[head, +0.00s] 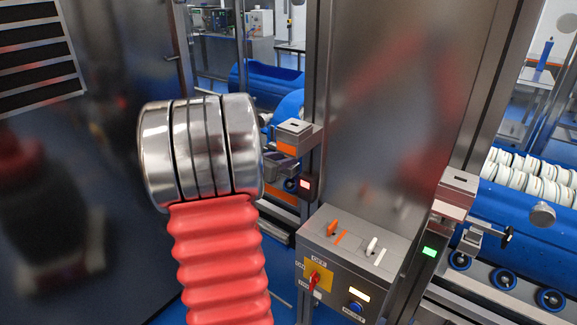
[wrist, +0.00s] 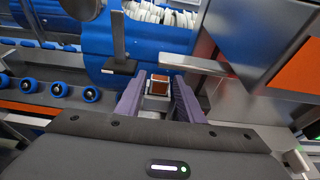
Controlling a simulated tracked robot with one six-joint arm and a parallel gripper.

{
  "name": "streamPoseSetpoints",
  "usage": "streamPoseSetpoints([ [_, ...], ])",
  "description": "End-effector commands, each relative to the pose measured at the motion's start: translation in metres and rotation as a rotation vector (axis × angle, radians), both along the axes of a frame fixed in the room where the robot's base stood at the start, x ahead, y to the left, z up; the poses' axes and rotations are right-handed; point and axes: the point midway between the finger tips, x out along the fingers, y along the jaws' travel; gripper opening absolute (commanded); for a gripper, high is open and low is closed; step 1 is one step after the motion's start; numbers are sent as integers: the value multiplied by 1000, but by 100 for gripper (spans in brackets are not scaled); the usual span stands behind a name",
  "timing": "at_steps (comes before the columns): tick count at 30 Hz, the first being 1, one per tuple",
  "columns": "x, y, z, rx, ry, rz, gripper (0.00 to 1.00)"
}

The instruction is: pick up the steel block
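In the wrist view, a small steel block (wrist: 159,92) with an orange-brown face lies straight ahead, in line with the gap between my gripper's fingers. My gripper (wrist: 156,90) has two dark purple-grey finger pads standing apart, one to each side of the block. I see no clear contact, and I cannot tell how far the block lies between the pads. In the head view my gripper is not visible; only my red ribbed arm and its steel joint show. A steel box with an orange face (head: 295,132) sits on the door post there; I cannot tell whether it is the same thing.
A blue tub (head: 518,215) with rows of white discs sits at right on blue rollers (head: 503,278). A control box (head: 345,265) with switches stands in front of the steel door post. In the wrist view, a grey bar (wrist: 205,65) and an orange panel (wrist: 299,73) are at right.

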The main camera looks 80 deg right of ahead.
Motion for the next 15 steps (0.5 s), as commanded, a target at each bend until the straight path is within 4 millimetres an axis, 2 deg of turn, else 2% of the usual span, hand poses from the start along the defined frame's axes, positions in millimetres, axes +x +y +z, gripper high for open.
streamPoseSetpoints([
  [5,0,0,0,0,0,0,34],
  [15,0,0,0,0,0,0,10],
])
